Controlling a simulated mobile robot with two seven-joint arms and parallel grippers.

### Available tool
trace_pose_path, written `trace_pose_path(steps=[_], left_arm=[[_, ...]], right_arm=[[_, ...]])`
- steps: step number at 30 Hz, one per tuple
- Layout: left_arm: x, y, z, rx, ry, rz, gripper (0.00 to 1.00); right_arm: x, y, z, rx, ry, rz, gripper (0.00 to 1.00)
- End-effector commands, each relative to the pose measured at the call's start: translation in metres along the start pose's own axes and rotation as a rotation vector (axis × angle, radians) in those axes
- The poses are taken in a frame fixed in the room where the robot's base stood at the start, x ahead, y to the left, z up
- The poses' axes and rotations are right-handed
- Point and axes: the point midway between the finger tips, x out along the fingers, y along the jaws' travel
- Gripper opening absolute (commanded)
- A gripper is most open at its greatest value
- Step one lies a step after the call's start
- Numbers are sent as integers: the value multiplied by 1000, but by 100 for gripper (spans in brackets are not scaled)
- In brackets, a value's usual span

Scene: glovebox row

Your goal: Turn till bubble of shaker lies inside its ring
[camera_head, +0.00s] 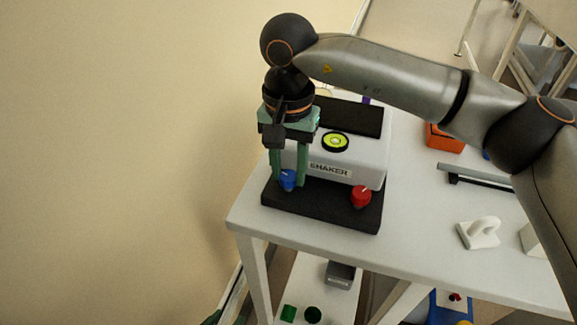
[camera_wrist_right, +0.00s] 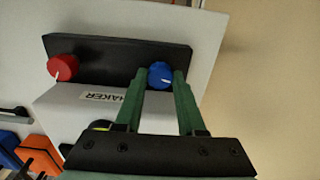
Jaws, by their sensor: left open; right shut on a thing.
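The shaker (camera_head: 330,172) is a white box labelled SHAKER on a black base plate, with a dark top. A round yellow-green bubble level (camera_head: 336,142) with a black rim sits on it; the bubble's exact place against its ring is too small to tell. A blue knob (camera_head: 288,180) is at the left front and a red knob (camera_head: 361,196) at the right front. My right gripper (camera_head: 289,182) points down with green fingers shut on the blue knob, which shows between the fingertips in the right wrist view (camera_wrist_right: 161,75). My left gripper is not in view.
The shaker stands near the left corner of a white table (camera_head: 420,240). To its right are an orange box (camera_head: 444,138), a grey bar (camera_head: 475,175) and a white handled block (camera_head: 480,232). A wall (camera_head: 120,150) is to the left. My right arm spans above the table.

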Motion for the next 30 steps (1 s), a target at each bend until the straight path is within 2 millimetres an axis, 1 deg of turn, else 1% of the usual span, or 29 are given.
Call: trace_pose_path(steps=[8, 14, 18, 28, 29, 30], left_arm=[[1, 0, 1, 0, 0, 0, 54], [4, 0, 5, 0, -6, 2, 54], [5, 1, 4, 1, -3, 5, 54], [4, 2, -2, 2, 8, 7, 54], [4, 2, -2, 2, 8, 8, 54], [4, 2, -2, 2, 7, 8, 54]], right_arm=[[0, 0, 0, 25, 1, 0, 0], [0, 0, 0, 187, 2, -1, 0], [0, 0, 0, 266, 2, -1, 0], [-1, 0, 0, 282, 1, -1, 0], [-1, 0, 0, 282, 1, -1, 42], [-1, 0, 0, 282, 1, -1, 46]])
